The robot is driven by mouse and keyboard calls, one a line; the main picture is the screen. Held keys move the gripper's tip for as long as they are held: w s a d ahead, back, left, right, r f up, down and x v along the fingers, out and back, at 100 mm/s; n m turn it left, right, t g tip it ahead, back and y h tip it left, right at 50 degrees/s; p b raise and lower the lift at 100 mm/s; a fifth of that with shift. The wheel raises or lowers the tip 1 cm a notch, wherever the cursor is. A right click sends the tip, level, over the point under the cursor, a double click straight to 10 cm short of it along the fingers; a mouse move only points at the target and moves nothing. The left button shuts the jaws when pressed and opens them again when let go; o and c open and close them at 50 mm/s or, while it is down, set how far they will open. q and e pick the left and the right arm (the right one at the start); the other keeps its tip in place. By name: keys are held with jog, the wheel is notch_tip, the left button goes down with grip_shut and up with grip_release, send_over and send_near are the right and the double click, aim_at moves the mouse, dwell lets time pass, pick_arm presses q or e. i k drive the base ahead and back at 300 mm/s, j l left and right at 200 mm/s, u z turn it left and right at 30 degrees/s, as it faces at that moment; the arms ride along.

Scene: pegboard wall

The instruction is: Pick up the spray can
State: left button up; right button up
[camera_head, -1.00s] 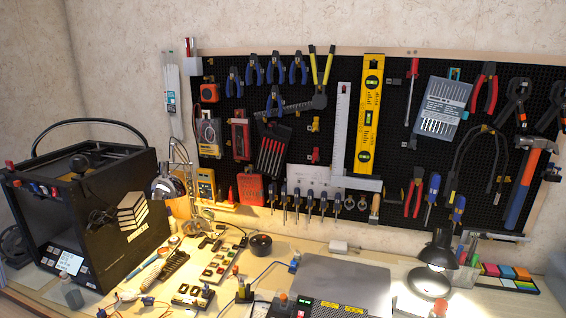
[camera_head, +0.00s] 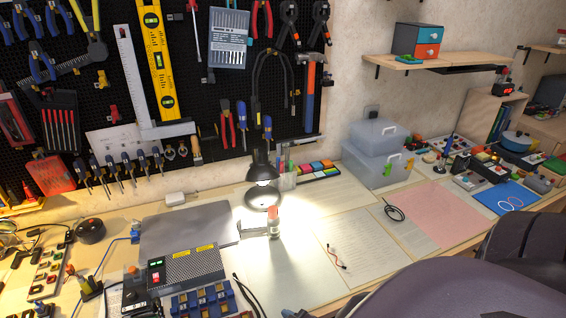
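A small upright can or bottle with a reddish top (camera_head: 273,222) stands on the workbench in the bright light of the desk lamp. It looks like a spray can, but it is small and washed out, so I cannot be sure. Nothing touches it from above, and its front side is open to view. Neither my left nor my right gripper shows in the head view.
A black desk lamp (camera_head: 262,175) stands just behind the can. A black-topped device (camera_head: 185,268) and blue parts lie to its left front. Papers (camera_head: 365,245) lie flat to the right. Large dark rounded shapes (camera_head: 400,295) block the lower right.

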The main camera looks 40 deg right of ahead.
aim_at(274, 226)
jog(key=k+z, duration=0.1)
jog(key=z, duration=1.2)
